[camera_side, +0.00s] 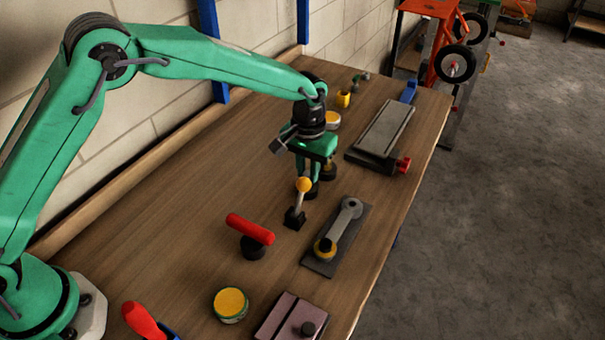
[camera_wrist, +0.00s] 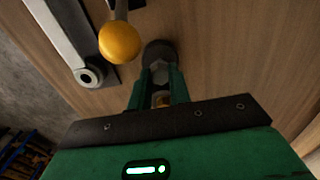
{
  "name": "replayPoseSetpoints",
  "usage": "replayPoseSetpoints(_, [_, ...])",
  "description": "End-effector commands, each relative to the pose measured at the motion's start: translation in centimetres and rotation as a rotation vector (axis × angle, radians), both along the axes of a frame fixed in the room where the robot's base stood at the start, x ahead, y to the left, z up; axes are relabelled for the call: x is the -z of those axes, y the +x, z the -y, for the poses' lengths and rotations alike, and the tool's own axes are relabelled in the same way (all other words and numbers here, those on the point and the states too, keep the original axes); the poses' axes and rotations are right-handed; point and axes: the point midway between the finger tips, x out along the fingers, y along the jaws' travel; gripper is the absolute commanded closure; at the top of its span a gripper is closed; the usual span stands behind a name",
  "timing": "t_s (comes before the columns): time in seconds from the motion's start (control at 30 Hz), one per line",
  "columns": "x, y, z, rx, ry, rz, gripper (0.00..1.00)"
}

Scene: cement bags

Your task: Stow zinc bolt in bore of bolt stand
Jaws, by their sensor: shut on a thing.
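My gripper (camera_side: 315,172) points down at the bench, behind a yellow-knobbed lever in the side view. In the wrist view, its green fingers (camera_wrist: 160,88) are shut on a small grey piece (camera_wrist: 160,73), which looks like the zinc bolt. A dark round piece (camera_wrist: 158,49) lies just beyond the fingertips and is probably the bolt stand. Its bore is hidden, and I cannot tell whether the bolt is in it or above it. In the side view the fingers and lever knob cover most of this spot.
The yellow-knobbed lever (camera_side: 304,185) stands close in front of my gripper; its knob also shows in the wrist view (camera_wrist: 120,42). A grey link on a plate (camera_side: 347,222) lies to the right. A red-handled tool (camera_side: 250,230) and yellow-topped tin (camera_side: 230,304) are nearer. A grey vise-like block (camera_side: 383,132) is behind.

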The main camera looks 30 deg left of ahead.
Motion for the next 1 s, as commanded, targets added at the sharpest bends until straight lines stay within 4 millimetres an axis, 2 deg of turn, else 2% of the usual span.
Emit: replayPoseSetpoints(1.0, [0.58, 0.02, 0.01, 0.0, 0.0, 0.001, 1.0])
